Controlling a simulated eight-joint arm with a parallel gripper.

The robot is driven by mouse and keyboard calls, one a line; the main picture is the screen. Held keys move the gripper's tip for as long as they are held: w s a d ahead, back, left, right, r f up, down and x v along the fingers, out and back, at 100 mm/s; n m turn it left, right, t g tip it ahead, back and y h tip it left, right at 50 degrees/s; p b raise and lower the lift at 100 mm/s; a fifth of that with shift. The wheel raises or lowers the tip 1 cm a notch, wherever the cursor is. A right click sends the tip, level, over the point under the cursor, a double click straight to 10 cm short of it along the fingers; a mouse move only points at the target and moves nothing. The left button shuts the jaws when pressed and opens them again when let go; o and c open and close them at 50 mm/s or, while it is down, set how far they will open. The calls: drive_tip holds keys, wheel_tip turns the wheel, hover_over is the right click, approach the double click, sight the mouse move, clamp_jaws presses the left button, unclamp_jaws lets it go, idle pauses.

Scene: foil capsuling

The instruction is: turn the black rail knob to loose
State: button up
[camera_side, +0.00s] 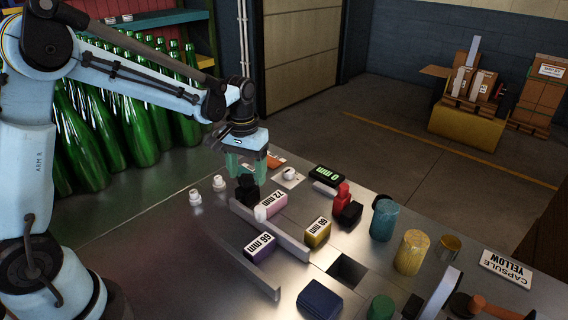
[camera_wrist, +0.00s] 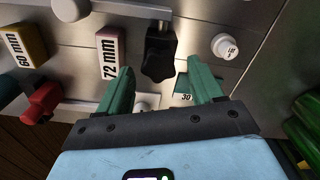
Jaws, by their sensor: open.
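The black rail knob (camera_side: 247,190) stands at the far end of a metal rail (camera_side: 270,236) on the steel bench. In the wrist view the lobed knob (camera_wrist: 160,52) shows between and slightly beyond my two green fingertips. My gripper (camera_side: 247,174) points down over the knob, with its fingers apart and nothing held. In the wrist view my gripper (camera_wrist: 160,74) has one finger on each side of the knob, with gaps visible. The knob's setting cannot be read.
A pink 72 mm block (camera_side: 271,205) stands close to the knob; purple 66 mm (camera_side: 260,247) and yellow 60 mm (camera_side: 317,233) blocks are nearer. A red knob (camera_side: 343,191) is to the right. White caps (camera_side: 219,183) are left. Green bottles (camera_side: 110,120) crowd the back left.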

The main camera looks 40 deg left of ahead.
sight(245, 178)
wheel_tip(245, 178, up, 12)
idle(0.6)
drive_tip(key=s+d+f+m+t, duration=0.2)
drive_tip(key=s+t, duration=0.1)
drive_tip(key=s, duration=0.3)
drive_tip(key=s+d+f+m+t, duration=0.1)
drive_tip(key=s+d+f+t, duration=0.1)
drive_tip(key=s+t, duration=0.2)
drive_tip(key=s, duration=0.2)
drive_tip(key=shift+s+d+m, duration=0.2)
drive_tip(key=shift+s+m, duration=0.2)
